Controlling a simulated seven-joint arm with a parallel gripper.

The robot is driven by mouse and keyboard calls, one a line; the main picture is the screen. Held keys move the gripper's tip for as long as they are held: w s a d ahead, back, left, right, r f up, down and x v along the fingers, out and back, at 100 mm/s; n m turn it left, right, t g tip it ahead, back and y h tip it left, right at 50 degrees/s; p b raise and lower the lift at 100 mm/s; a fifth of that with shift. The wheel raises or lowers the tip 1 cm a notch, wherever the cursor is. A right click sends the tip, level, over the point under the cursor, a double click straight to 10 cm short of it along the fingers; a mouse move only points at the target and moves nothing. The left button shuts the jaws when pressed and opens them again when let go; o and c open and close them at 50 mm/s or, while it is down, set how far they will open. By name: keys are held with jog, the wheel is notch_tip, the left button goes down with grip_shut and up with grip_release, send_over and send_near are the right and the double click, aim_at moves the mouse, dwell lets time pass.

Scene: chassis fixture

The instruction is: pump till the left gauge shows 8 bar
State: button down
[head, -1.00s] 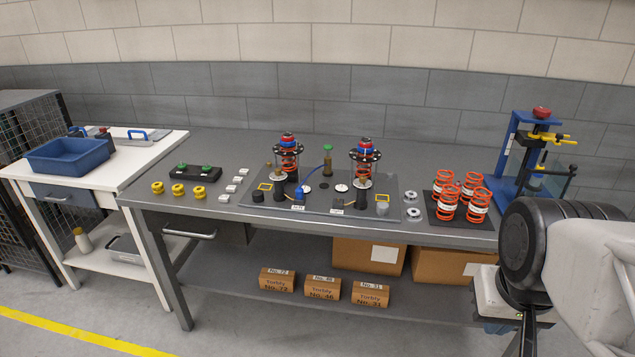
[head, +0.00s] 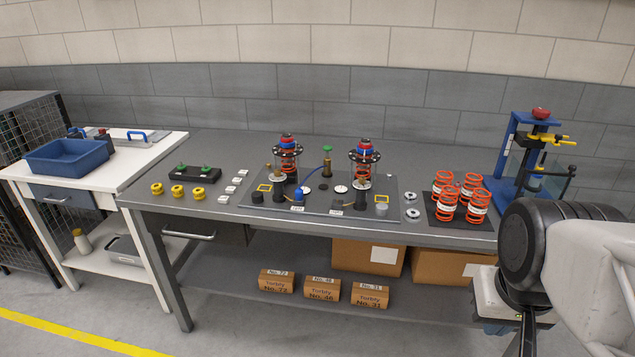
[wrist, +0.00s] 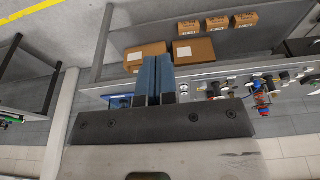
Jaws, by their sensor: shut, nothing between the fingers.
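On the grey fixture plate (head: 330,211) stand two strut units, the left strut unit (head: 288,163) and the right strut unit (head: 364,165), each with an orange spring, a black top ring and a red-blue cap. Between them at the back is a brass pump-like part with a green knob (head: 327,149). Small pale dials are on the plate, such as the white disc (head: 341,188); no reading is legible. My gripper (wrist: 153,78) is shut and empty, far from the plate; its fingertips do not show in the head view.
Orange springs (head: 444,198) stand on a black mat at the right, near a blue press (head: 505,160). Boxes (head: 368,256) stand on the shelf below.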

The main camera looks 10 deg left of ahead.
jog(key=w+a+r+t+y, duration=0.1)
jog(key=w+a+r, duration=0.3)
jog(key=w, duration=1)
jog(key=w+a+r+y, duration=0.1)
jog(key=w+a+r, duration=0.3)
jog(key=w, duration=0.9)
jog(key=w+a+r+t, duration=0.1)
jog(key=w+a+r, duration=0.3)
jog(key=w, duration=1)
jog(key=m+t+y, duration=0.1)
jog(key=y, duration=0.2)
send_over(328, 149)
jog(key=w, duration=0.2)
notch_tip(328, 149, down, 11)
jog(key=shift+a+f, duration=0.1)
jog(key=shift+f, duration=0.15)
jog(key=shift+f, duration=4.25)
